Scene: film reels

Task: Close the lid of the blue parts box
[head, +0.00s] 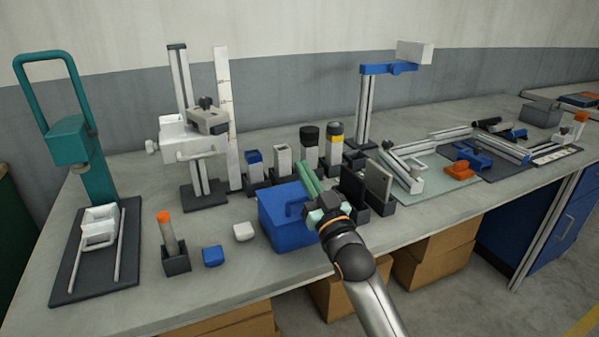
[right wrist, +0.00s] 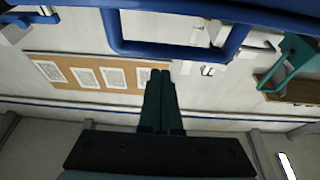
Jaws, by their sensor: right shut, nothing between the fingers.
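The blue parts box (head: 288,236) stands near the front of the bench, in the middle of the head view. Its top looks covered by a blue lid (head: 272,198) with a loop handle (head: 293,208); I cannot tell whether the lid is fully down. My right gripper (head: 304,170) is shut and empty, its green fingers over the box's right side, partly hiding it. In the right wrist view, the closed fingertips (right wrist: 160,73) lie below a blue loop (right wrist: 180,48) that looks like the handle; contact is unclear. My left gripper is out of view.
Dark upright holders (head: 368,187) stand close to the right of the box.

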